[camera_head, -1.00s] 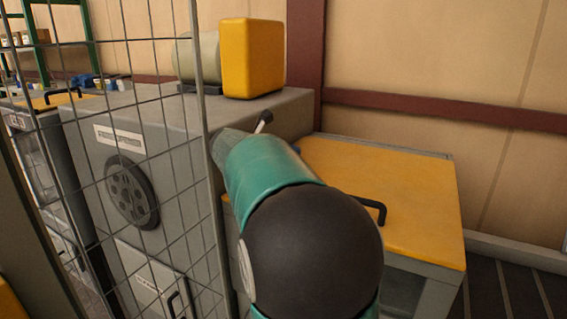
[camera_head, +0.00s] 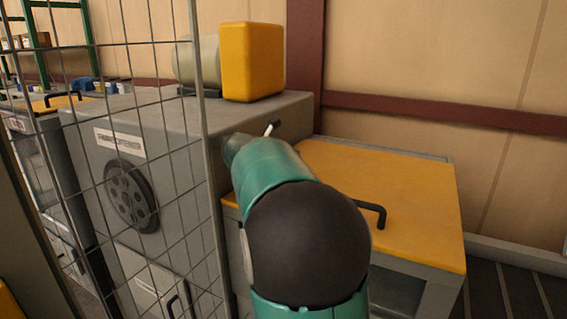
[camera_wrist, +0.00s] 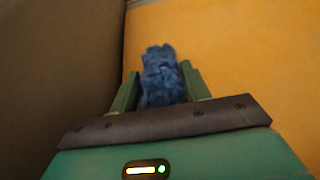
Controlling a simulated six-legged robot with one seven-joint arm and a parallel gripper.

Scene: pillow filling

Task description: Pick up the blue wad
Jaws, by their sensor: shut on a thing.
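The blue wad (camera_wrist: 162,75) is a rough, crumpled blue lump in the wrist view. My gripper (camera_wrist: 158,80) is shut on it, with a green finger on each side of the wad. The wad's far end sticks out past the fingertips. Behind it in the wrist view lies the yellow lid. In the head view, my green and black arm hides the gripper's fingers and the wad.
The yellow lid (camera_head: 415,215) with a black handle (camera_head: 374,212) tops a low grey cabinet at right. A grey machine (camera_head: 85,135) with a yellow block (camera_head: 252,62) on top stands left of it. A wire mesh fence (camera_head: 150,60) stands in front of the machine.

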